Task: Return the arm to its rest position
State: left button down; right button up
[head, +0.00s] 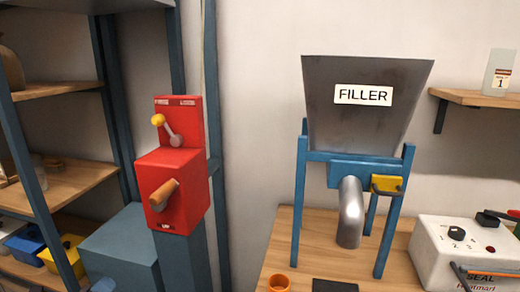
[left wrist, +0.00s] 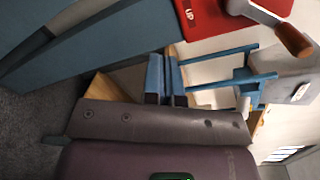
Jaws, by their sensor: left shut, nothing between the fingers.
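My left gripper (left wrist: 166,80) shows in the left wrist view, its two blue fingers close together with nothing between them. The fingers stand apart from the red lever box, which is at the top of that view (left wrist: 205,14). In the head view the red box (head: 172,185) stands on a blue-grey post, with a brown-handled lever (head: 163,193) on its front and a yellow-knobbed lever (head: 160,122) above. My right gripper is in neither view.
The filler hopper (head: 365,120) stands on blue legs on a wooden table (head: 270,255). An orange cup (head: 279,283) and a white sealer (head: 465,250) are on the table. Left is a shelf rack (head: 75,180) with blue and yellow bins (head: 62,254).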

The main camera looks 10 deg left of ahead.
pick_arm(q)
jog(key=s+d+f+n+g, duration=0.3)
jog(key=s+d+f+n, duration=0.3)
jog(key=s+f+n, duration=0.3)
jog(key=s+d+f+n+g, duration=0.3)
jog(key=s+d+f+n, duration=0.4)
jog(key=n, duration=0.8)
notch_tip(320, 180, down, 3)
jog(key=shift+s+d+f, duration=0.2)
jog(key=shift+s+d, duration=0.1)
jog(key=shift+s, duration=0.6)
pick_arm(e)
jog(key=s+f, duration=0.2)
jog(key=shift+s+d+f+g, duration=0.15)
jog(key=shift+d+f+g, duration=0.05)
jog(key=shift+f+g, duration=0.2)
